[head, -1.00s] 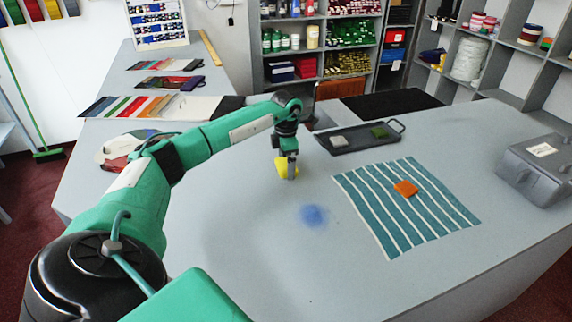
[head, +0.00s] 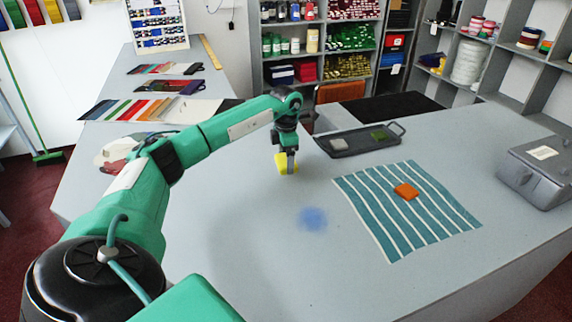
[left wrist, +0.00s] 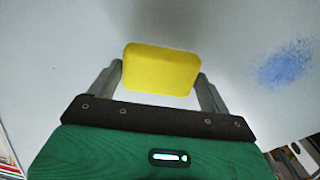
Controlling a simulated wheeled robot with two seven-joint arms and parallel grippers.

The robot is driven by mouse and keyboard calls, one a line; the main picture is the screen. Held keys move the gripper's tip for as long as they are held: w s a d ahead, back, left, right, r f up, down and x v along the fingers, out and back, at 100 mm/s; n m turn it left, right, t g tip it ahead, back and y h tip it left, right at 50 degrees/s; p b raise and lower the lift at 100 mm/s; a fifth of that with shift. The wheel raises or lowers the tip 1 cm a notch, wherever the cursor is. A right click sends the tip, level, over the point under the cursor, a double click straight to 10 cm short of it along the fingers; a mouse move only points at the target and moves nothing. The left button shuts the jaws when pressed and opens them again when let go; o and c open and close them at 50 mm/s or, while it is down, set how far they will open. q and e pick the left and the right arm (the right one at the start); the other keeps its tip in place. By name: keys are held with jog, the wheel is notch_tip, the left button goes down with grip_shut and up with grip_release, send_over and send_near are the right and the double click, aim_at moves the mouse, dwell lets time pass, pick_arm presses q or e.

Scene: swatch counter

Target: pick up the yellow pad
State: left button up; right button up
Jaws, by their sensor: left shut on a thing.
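The yellow pad (head: 281,164) is between the fingers of my left gripper (head: 288,162), over the grey counter left of the tray. In the left wrist view the yellow pad (left wrist: 160,70) sits between the two fingertips, with one finger at each short side. My left gripper (left wrist: 161,80) is shut on it. I cannot tell whether the pad is clear of the counter or touching it. My right gripper is not in view.
A dark tray (head: 360,151) with a grey pad (head: 338,143) and a green pad (head: 379,135) stands behind. An orange pad (head: 406,191) lies on a striped cloth (head: 384,226). A grey case (head: 538,185) stands at the right.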

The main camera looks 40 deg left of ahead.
pick_arm(q)
notch_tip(320, 180, up, 18)
jog(key=b, duration=0.2)
jog(key=shift+f, duration=0.25)
